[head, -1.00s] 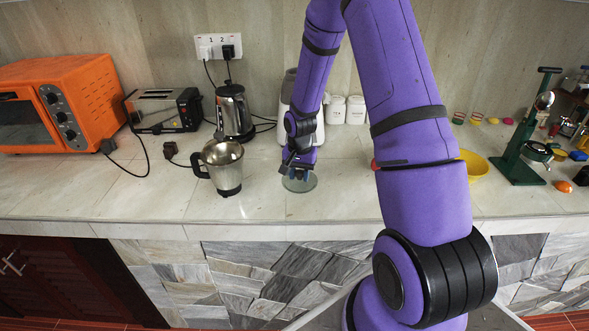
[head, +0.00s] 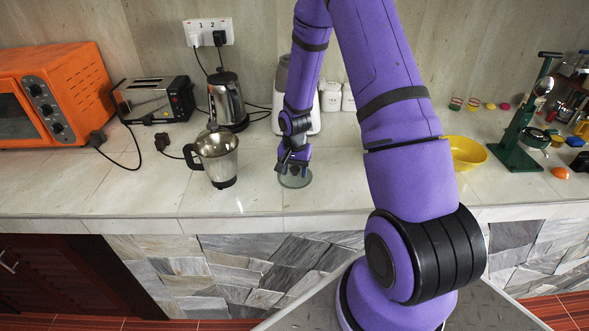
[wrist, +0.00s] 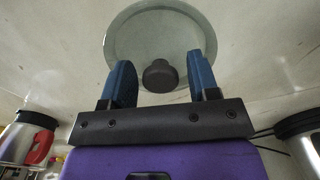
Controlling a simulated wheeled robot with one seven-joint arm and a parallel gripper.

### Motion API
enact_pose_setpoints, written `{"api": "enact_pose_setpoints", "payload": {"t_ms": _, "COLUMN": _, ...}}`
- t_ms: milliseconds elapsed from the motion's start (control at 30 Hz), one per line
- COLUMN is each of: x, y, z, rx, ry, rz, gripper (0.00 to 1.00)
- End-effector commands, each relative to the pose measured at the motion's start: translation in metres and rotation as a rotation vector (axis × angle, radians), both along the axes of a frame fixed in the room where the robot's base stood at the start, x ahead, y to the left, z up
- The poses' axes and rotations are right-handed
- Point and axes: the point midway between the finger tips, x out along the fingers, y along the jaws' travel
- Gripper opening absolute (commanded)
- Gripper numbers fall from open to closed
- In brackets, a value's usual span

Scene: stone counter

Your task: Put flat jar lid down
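The flat jar lid (head: 296,181) is a round glass disc with a dark knob. In the head view it is low over or on the pale counter, below my gripper (head: 293,166). In the wrist view the lid (wrist: 125,38) fills the upper middle, and its knob (wrist: 160,77) is between my two blue fingers (wrist: 160,60). The fingers are apart, with a visible gap on each side of the knob. I cannot tell for certain whether the lid's rim rests fully on the counter.
A steel mug-like jug (head: 217,160) stands just left of the lid. A kettle (head: 228,102), toaster (head: 155,100) and orange oven (head: 75,85) are behind left. A yellow bowl (head: 464,153) and green stand (head: 517,155) are right.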

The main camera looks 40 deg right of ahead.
Motion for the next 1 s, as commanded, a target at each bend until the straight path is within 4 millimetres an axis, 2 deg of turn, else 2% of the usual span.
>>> {"api": "enact_pose_setpoints", "payload": {"t_ms": 300, "x": 0.000, "y": 0.000, "z": 0.001, "rx": 0.000, "ry": 0.000, "rz": 0.000, "gripper": 0.60}}
{"api": "enact_pose_setpoints", "payload": {"t_ms": 467, "x": 0.000, "y": -0.001, "z": 0.013, "rx": -0.001, "ry": -0.002, "rz": -0.001, "gripper": 0.60}}
{"api": "enact_pose_setpoints", "payload": {"t_ms": 1000, "x": 0.000, "y": -0.001, "z": 0.106, "rx": -0.002, "ry": -0.002, "rz": -0.001, "gripper": 0.60}}
